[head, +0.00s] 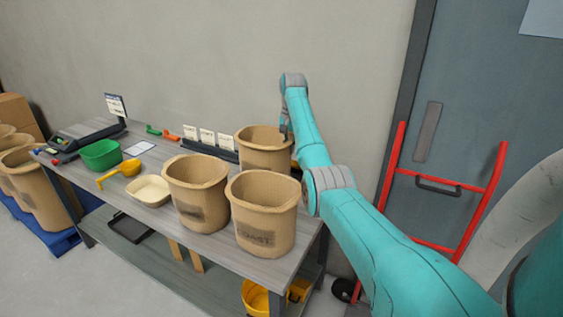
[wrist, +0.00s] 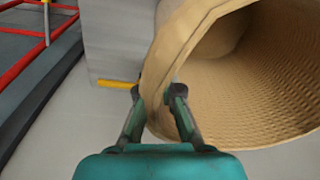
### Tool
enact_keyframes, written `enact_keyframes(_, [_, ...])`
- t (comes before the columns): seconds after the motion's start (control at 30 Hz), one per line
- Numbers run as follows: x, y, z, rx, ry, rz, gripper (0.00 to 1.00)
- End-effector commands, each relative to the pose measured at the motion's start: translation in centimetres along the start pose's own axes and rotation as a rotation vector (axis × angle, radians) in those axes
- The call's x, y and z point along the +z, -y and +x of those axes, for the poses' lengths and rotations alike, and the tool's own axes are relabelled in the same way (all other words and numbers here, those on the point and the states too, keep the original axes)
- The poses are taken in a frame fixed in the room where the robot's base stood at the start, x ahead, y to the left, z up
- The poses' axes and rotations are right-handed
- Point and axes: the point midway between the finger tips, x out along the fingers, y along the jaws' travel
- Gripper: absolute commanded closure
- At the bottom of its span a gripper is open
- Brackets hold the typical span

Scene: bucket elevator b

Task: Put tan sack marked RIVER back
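Three tan sacks stand at the right part of the workbench. The back sack (head: 264,152) is by the wall; no marking shows on its visible side. The front right sack (head: 262,213) has dark lettering that looks like COAST. The front left sack (head: 196,192) has a dark mark too blurred to read. My gripper (head: 285,135) is at the right rim of the back sack. The sack's base is hidden.
A red hand truck (head: 498,165) stands by the door. More sacks (head: 35,180) stand at far left.

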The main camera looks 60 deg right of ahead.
Motion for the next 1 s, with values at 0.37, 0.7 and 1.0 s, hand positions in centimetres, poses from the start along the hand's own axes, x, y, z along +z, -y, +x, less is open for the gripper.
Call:
enact_keyframes(0.37, [-0.4,-1.1,3.5,0.001,0.001,0.007,1.00])
enact_keyframes(0.7, [-0.5,-1.4,4.4,0.000,-0.001,0.008,1.00])
enact_keyframes(1.0, [-0.5,-1.4,4.5,0.000,-0.001,0.008,0.69])
